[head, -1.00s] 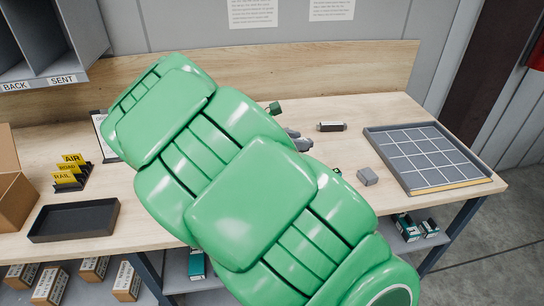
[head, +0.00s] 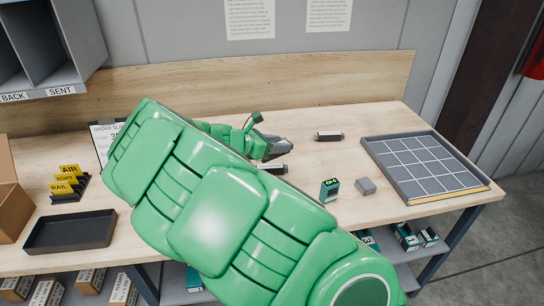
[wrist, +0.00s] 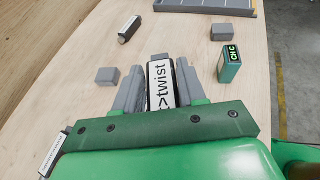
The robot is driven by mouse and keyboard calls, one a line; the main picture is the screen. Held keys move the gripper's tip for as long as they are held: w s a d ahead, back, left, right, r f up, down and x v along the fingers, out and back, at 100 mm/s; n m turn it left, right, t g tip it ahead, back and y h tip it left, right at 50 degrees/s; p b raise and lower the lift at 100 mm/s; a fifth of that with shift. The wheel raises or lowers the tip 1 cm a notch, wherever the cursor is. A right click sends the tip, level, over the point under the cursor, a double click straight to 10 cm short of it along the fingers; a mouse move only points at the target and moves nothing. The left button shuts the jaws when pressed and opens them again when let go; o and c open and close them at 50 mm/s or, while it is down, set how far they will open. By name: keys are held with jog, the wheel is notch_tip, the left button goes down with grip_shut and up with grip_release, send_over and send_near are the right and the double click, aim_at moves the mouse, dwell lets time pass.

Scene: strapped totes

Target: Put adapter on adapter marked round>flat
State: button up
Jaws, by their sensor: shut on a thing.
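My gripper (wrist: 160,75) is shut on an adapter (wrist: 161,82) with a white label. The readable end of the label says ">twist"; its start is hidden. The grey fingers also show in the head view, where my gripper (head: 280,148) is over the bench behind my green arm. A second dark adapter (wrist: 129,29) with a white label lies beyond the fingers, and shows in the head view (head: 328,136). A third labelled one (wrist: 54,155) is at the lower left of the wrist view. Their labels are too small to read, so I cannot tell which is round>flat.
A green device (wrist: 230,62) with a lit display stands right of the fingers. Grey blocks lie on the bench, one (wrist: 107,76) close to the left finger, another (wrist: 222,33) farther off. A gridded tray (head: 375,150) is at the right, a black tray (head: 50,247) at the left.

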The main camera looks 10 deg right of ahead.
jog(key=w+f, duration=0.2)
jog(key=w, duration=0.1)
jog(key=w+f, duration=0.3)
jog(key=shift+f, duration=0.15)
jog(key=shift+w+f, duration=0.9)
jog(key=shift+f, duration=1.55)
jog(key=shift+f, duration=0.1)
jog(key=o, duration=1.1)
jog(key=v, duration=1.2)
jog(key=shift+r, duration=0.2)
